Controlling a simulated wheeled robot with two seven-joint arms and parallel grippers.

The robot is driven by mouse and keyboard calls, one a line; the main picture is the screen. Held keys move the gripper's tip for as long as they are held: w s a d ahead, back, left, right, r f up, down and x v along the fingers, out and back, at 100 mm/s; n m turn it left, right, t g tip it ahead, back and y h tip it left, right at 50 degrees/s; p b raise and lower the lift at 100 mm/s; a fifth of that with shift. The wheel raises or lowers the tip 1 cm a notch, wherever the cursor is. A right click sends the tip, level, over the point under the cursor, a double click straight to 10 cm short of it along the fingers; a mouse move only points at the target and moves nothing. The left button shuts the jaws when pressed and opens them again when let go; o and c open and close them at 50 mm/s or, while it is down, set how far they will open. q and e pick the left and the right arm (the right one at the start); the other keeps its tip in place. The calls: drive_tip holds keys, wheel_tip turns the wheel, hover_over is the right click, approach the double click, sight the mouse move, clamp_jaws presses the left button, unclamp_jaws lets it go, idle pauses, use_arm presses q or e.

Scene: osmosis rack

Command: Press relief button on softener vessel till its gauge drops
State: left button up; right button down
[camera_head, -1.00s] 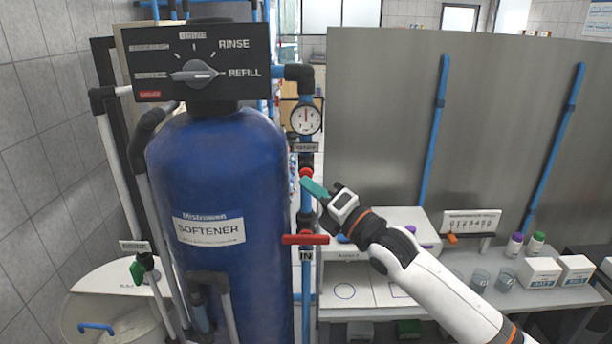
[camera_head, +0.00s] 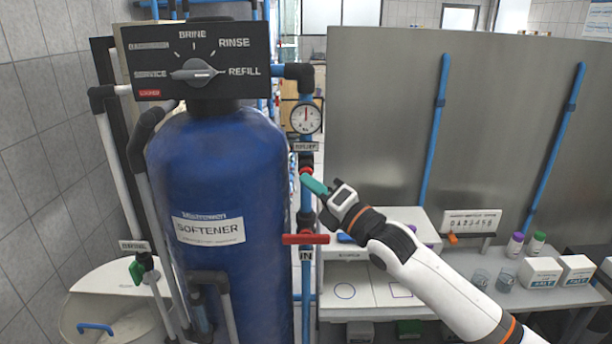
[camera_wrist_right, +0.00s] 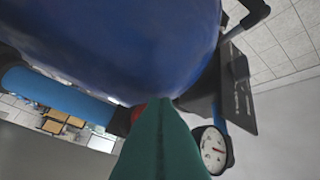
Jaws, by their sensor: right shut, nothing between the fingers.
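The blue softener vessel (camera_head: 218,275) stands upright at left centre in the head view, and its body fills the top of the right wrist view (camera_wrist_right: 120,40). The round white gauge (camera_head: 306,118) sits on the pipe to its right, needle pointing about straight up; it also shows in the right wrist view (camera_wrist_right: 213,150). The red relief button (camera_head: 306,170) is below the gauge and its tag; part of it shows behind my fingers in the right wrist view (camera_wrist_right: 138,107). My right gripper (camera_head: 314,185) is shut and empty, its green fingertips at the button; contact cannot be told.
A black control panel (camera_head: 195,62) with a knob tops the vessel. A red valve handle (camera_head: 305,239) crosses the pipe below my right gripper. A grey partition (camera_head: 385,130) stands behind, and a bench (camera_head: 450,275) with bottles and boxes lies at the right.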

drive_tip(key=shift+w, duration=0.45)
idle(0.6)
drive_tip(key=shift+s, duration=0.1)
idle(1.0)
drive_tip(key=shift+s, duration=0.8)
drive_tip(key=shift+s+p, duration=0.45)
drive_tip(key=shift+s, duration=2.05)
